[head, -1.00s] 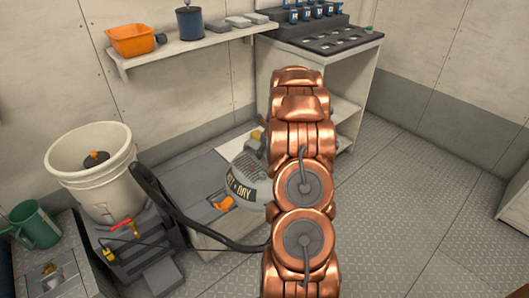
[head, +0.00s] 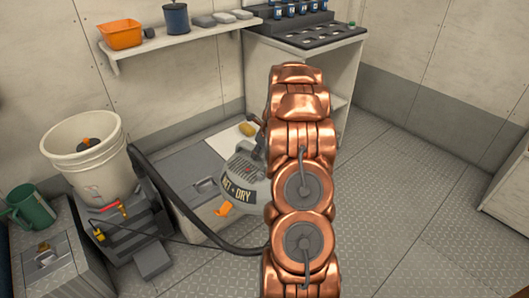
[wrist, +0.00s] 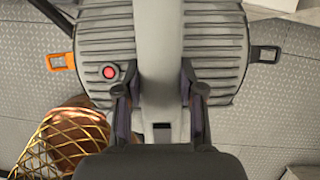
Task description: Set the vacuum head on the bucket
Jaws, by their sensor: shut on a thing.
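The grey vacuum head (head: 241,174), with a WET DRY label and an orange latch, hangs right of the bucket in the head view, partly hidden by my copper arm. A black hose runs from its area towards the bucket. In the wrist view, my gripper (wrist: 160,97) is shut on the grey handle of the vacuum head (wrist: 213,55), one finger on each side. A red button and the latches at both sides show there. The white bucket (head: 88,165) stands upright at the left, open at the top, with a small orange and black thing inside.
The bucket is on a dark stepped stand (head: 130,235). A green mug (head: 32,207) is left of it. A grey-lidded box (head: 195,165) lies behind the vacuum head. A wall shelf (head: 180,40) and a white cabinet (head: 345,65) are behind. The floor at right is clear.

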